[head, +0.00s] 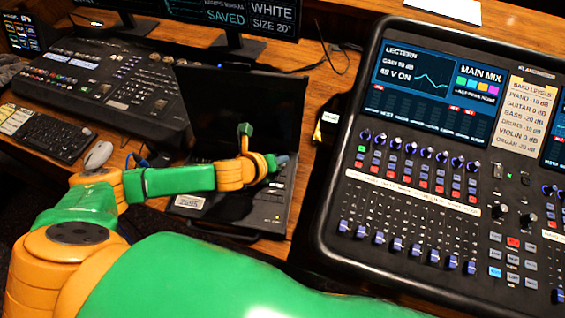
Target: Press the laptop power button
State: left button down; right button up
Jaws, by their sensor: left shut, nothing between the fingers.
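The black laptop (240,104) stands open on the wooden desk, left of the large mixing console. Its screen is dark, and part of its base shows in front of the screen. My green and orange left arm reaches across the laptop from the left and hides much of its keyboard. My left gripper (281,160) is shut and empty, over the right side of the laptop near the hinge. I cannot tell whether it touches the laptop. The power button cannot be made out. My right gripper is not in view.
A large mixing console (325,200) fills the right, close beside the laptop. A smaller control desk (110,90) stands at the left, with a black keyboard (45,135) and a white mouse (98,155) before it. Monitors and cables are behind the laptop.

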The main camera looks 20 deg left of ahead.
pick_arm(q)
jog(key=shift+f, duration=0.1)
dwell(0.7)
jog(key=shift+f, duration=0.35)
jog(key=shift+f, duration=0.3)
dwell(0.5)
jog(key=shift+r, duration=0.1)
jog(key=shift+r+p, duration=0.65)
jog(key=shift+p, duration=0.1)
jog(key=shift+r, duration=0.1)
notch_tip(320, 180, up, 5)
jog(key=p, duration=0.6)
